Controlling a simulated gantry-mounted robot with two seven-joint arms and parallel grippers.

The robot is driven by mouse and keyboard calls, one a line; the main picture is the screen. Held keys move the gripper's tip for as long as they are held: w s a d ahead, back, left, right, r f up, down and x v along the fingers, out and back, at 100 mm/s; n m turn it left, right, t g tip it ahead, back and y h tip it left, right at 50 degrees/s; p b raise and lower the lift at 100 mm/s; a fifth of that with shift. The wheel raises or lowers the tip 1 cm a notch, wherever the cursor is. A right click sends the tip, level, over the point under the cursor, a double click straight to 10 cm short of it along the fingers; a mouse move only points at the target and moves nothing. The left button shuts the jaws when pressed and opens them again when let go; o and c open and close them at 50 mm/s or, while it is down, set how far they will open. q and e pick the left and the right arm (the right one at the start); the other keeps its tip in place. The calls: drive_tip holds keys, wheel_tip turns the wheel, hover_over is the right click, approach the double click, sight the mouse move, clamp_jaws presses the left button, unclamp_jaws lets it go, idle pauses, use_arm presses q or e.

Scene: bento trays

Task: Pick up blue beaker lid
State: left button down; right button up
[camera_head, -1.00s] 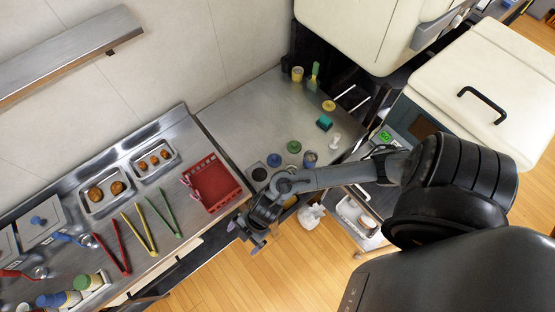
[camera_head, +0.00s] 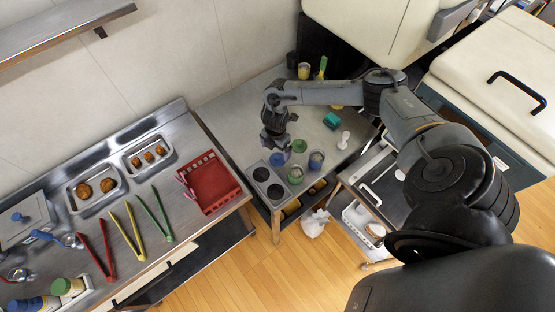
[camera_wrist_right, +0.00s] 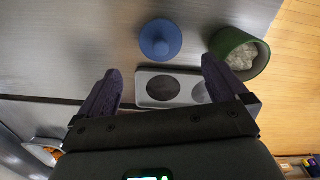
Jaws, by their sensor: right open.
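The blue beaker lid (camera_head: 277,160) lies on the metal counter just below my right gripper (camera_head: 275,146) in the head view. In the right wrist view the round blue lid (camera_wrist_right: 160,40) with its raised knob lies ahead of the gripper (camera_wrist_right: 161,68), roughly centred between the two fingers. The right gripper is open and empty, and the lid is apart from the fingers. In the head view the arm and gripper partly cover the lid's surroundings. My left gripper is not in view.
A green beaker (camera_wrist_right: 240,55) with pale contents stands close right of the lid. A green lid (camera_head: 299,146) and a blue beaker (camera_head: 316,157) are nearby. A red rack (camera_head: 212,183) stands left.

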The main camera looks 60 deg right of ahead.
sight(277, 157)
drive_tip(key=shift+s+d+f, duration=0.1)
drive_tip(key=shift+f, duration=1.6)
drive_tip(key=shift+s+d+f, duration=0.1)
drive_tip(key=shift+f, duration=1.55)
drive_tip(key=shift+c, duration=0.2)
drive_tip(key=c, duration=1.1)
